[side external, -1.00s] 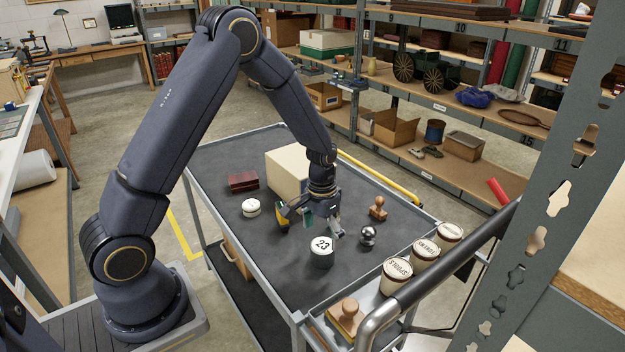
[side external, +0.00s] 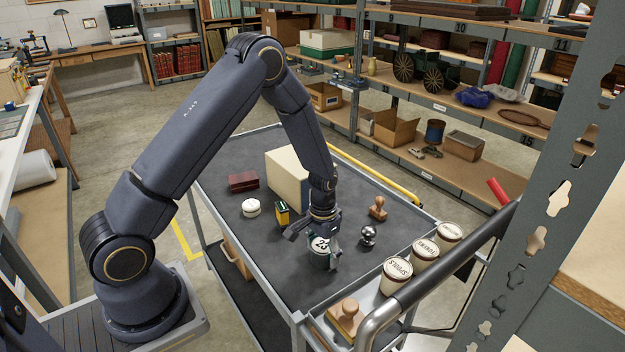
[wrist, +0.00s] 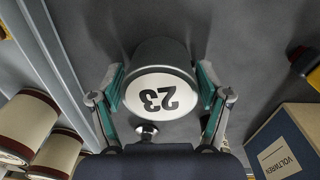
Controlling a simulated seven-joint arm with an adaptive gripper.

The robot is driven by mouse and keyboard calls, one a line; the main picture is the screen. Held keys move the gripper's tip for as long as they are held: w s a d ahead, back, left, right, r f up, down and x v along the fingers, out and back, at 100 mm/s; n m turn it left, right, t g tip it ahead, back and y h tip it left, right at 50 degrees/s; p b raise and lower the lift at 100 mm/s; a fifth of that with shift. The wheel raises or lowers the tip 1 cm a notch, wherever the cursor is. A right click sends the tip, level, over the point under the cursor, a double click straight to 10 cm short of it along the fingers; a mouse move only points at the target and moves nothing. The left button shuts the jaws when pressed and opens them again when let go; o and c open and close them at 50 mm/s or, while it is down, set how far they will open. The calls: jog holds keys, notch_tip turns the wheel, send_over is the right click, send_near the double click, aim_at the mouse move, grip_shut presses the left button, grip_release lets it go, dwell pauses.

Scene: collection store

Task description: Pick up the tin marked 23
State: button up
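The tin marked 23 (side external: 320,257) is a dark grey tin with a white lid and stands on the dark cart top. In the wrist view its lid (wrist: 157,95) lies between the two fingers of my gripper (wrist: 160,88). My gripper (side external: 318,240) points down over the tin in the side view. The fingers with teal pads are spread, one on each side of the tin. A narrow gap seems to show beside each pad, and contact is not clear. My gripper partly hides the tin in the side view.
A cream box (side external: 287,178), a yellow and black small box (side external: 282,214) and a white round tin (side external: 251,208) stand left of the tin. A metal knobbed piece (side external: 368,236) and a wooden stamp (side external: 378,208) are to its right. Lidded tubs (side external: 397,275) line the cart's right edge.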

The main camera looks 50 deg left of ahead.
jog(key=c, duration=0.8)
